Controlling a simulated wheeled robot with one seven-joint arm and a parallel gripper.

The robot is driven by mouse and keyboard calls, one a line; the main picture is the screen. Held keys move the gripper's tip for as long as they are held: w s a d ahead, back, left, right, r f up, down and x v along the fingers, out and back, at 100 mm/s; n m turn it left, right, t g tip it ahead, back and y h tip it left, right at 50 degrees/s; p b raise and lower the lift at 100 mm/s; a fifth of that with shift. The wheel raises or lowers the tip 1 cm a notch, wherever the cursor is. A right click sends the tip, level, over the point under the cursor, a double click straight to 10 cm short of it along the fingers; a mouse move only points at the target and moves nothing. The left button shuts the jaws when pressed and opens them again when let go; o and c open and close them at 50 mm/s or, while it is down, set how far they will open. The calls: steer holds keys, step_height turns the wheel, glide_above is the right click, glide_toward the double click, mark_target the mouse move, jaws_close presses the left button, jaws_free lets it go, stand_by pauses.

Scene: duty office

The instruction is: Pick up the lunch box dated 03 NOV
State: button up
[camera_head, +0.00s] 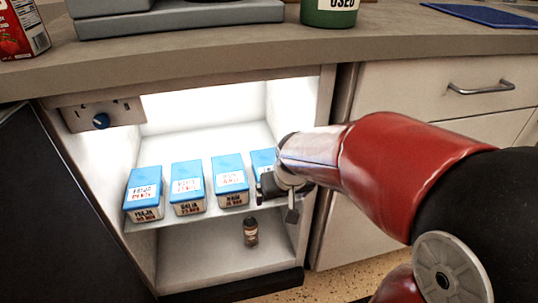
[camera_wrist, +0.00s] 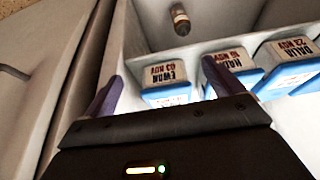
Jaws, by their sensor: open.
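The lunch box dated 03 NOV (camera_wrist: 165,73) has a blue lid and a pale body, and its label reads upside down in the wrist view. In the head view it appears to be the rightmost box (camera_head: 262,157), partly hidden by my gripper. My gripper (camera_head: 266,186) is at the front of that box. In the wrist view my gripper (camera_wrist: 160,85) is open, with one purple finger on each side of the 03 NOV box in the picture. I cannot tell whether the fingers touch it.
More blue-lidded boxes (camera_head: 188,186) stand in a row to the left on the upper shelf of the lit cabinet (camera_head: 135,227). In the wrist view, the neighbouring box (camera_wrist: 235,58) is close to one finger. A small brown bottle (camera_head: 251,232) stands on the lower shelf.

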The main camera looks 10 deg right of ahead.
mark_target(269, 164)
steer(key=w, duration=1.2)
steer(key=shift+w+d+f, duration=0.1)
steer(key=shift+w+f, duration=0.05)
steer(key=shift+w, duration=0.2)
steer(key=x, duration=0.5)
steer(key=shift+s, duration=0.1)
steer(key=c, duration=0.9)
steer(key=shift+c, duration=0.4)
